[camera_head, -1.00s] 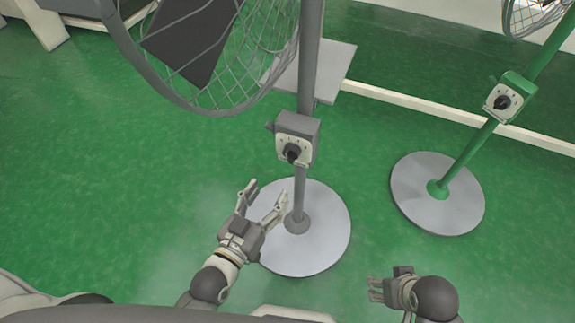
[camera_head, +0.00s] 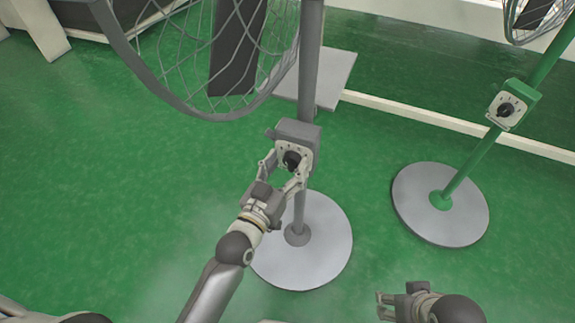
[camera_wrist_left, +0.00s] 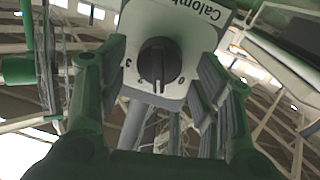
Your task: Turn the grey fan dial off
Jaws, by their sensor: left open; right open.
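The grey fan (camera_head: 308,75) stands in the middle of the head view, with a grey control box on its pole. The black dial (camera_head: 292,159) sits on the box's pale face. In the left wrist view the dial (camera_wrist_left: 160,60) is between the fingers, with the marks 3 and 0 beside it. My left gripper (camera_head: 281,171) is open, its fingers on either side of the dial; I cannot tell whether they touch it. My right gripper (camera_head: 388,306) is open and empty at the bottom of the head view, away from the fan.
A green fan (camera_head: 470,160) with its own dial box (camera_head: 512,104) stands at the right. The grey fan's round base (camera_head: 325,250) is on the green floor. A pale rail (camera_head: 420,115) runs behind.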

